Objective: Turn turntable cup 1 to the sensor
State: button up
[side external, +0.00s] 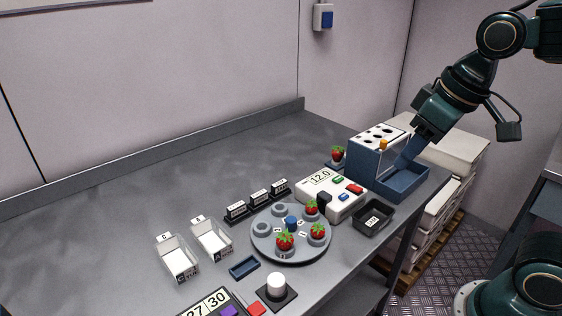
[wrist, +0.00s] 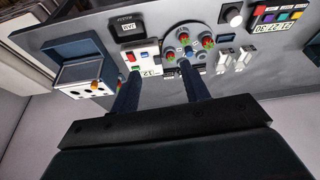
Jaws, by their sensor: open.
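The round grey turntable (side external: 303,253) stands on the bench with a blue centre knob (side external: 291,223). Three of its cups hold strawberries: one at the back right (side external: 312,207), one at the right (side external: 318,232) and one at the front (side external: 285,241). Cups at the back and left look empty. The cup numbers are too small to read. A white device (side external: 330,190) reading 12.0, with a dark block on its front edge, stands just behind the turntable. My gripper (side external: 412,150) is open and empty, high over the blue tray, well right of the turntable. Its two fingers (wrist: 158,88) show apart in the wrist view.
A blue rack with a tray (side external: 405,183) stands at the right. A black bin (side external: 373,218) sits beside the white device. Two clear punnets (side external: 180,262), small black label stands, a blue dish (side external: 244,267) and a white knob (side external: 276,284) surround the turntable. The bench's back left is clear.

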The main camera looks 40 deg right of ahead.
jog(key=w+a+f+n+g, duration=0.15)
jog(key=w+a, duration=0.25)
jog(key=w, duration=0.6)
jog(key=n+g, duration=0.1)
jog(key=g, duration=0.2)
send_over(291, 219)
notch_tip(291, 219, down, 7)
jog(key=shift+r, duration=0.2)
jog(key=shift+f, duration=6.85)
grip_shut()
